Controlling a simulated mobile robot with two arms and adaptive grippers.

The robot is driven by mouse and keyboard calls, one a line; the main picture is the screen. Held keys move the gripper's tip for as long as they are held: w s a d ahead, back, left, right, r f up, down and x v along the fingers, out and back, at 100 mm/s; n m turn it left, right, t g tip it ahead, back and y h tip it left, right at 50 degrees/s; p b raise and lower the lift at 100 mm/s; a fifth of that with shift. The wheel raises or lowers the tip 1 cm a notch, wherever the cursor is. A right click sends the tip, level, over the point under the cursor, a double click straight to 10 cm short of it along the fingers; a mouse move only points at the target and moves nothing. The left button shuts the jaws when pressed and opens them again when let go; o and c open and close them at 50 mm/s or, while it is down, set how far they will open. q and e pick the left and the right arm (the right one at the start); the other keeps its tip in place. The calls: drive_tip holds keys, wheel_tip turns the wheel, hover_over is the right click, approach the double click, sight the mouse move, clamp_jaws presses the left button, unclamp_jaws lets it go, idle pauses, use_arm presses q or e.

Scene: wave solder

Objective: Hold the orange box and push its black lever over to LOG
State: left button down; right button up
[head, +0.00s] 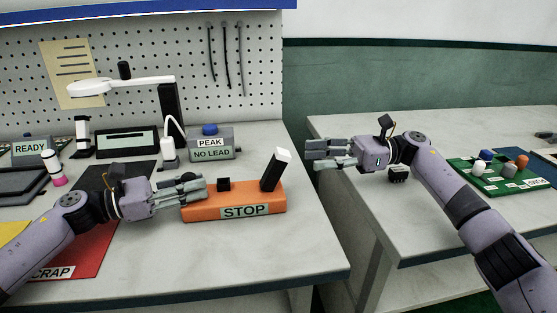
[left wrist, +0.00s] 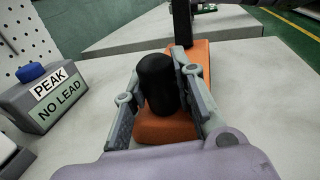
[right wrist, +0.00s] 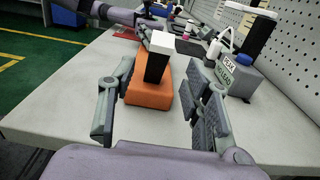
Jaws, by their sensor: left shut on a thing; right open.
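The orange box (head: 235,198) sits on the bench with a STOP label on its front. Its black lever (head: 271,172), with a white top, stands at the right end and leans to the right. No LOG label is readable. My left gripper (head: 195,189) is at the box's left end, shut on a black knob (left wrist: 158,84) that stands on the box.
A grey box (head: 212,147) labelled PEAK and NO LEAD, with a blue button, stands behind the orange box. A red SCRAP mat (head: 88,247) lies at the left. A second table (head: 430,235) with a green board (head: 497,174) stands at the right, across a gap.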

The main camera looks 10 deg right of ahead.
sight(279, 161)
drive_tip(key=a, duration=0.9)
drive_tip(key=shift+a, duration=0.2)
clamp_jaws()
idle(0.5)
